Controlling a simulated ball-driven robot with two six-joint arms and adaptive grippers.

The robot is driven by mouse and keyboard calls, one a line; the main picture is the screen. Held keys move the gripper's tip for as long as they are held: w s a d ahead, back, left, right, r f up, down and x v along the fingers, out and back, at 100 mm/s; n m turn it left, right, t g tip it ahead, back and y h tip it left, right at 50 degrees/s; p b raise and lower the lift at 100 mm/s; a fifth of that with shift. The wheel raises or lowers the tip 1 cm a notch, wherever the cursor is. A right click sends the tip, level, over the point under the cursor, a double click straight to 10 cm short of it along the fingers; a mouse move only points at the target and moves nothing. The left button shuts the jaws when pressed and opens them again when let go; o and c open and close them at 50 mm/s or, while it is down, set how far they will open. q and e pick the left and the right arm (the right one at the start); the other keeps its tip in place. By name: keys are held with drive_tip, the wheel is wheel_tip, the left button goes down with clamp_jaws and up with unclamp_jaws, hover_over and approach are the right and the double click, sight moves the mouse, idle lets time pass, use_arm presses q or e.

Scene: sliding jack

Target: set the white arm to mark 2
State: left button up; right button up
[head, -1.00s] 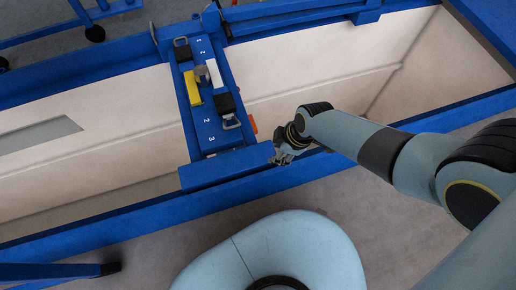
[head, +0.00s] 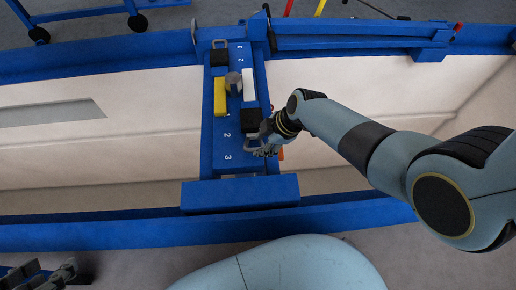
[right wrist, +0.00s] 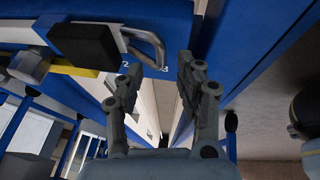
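The white arm (head: 249,86) lies along the blue slide beam (head: 210,155) in the head view. A black block (head: 255,120) sits at its near end, with a grey loop handle (head: 249,147). The printed marks 2 (head: 227,135) and 3 (head: 227,157) are left of this block, slightly nearer to me. My right gripper (head: 268,149) is at the handle's right side. In the right wrist view its two fingers (right wrist: 160,80) are apart and empty, with the handle (right wrist: 146,45) just beyond them. My left gripper (head: 45,275) is at the bottom left, clear of the beam.
A yellow arm (head: 220,97) lies beside the white arm, with a grey post (head: 233,83) between them and another black block (head: 219,56) at the far end. An orange piece (head: 281,153) sticks out on the right. The blue frame rail (head: 90,233) runs along the front.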

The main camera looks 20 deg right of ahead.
sight(256, 149)
drive_tip(key=shift+b+x, duration=0.5)
drive_tip(key=shift+x, duration=0.5)
use_arm(q)
drive_tip(key=shift+d+f+t+b, duration=0.1)
drive_tip(key=shift+f+t+b, duration=0.4)
drive_tip(key=shift+f+t, duration=0.95)
use_arm(e)
drive_tip(key=shift+w+a+f, duration=0.2)
drive_tip(key=shift+a+f, duration=0.1)
drive_tip(key=shift+f, duration=0.35)
clamp_jaws()
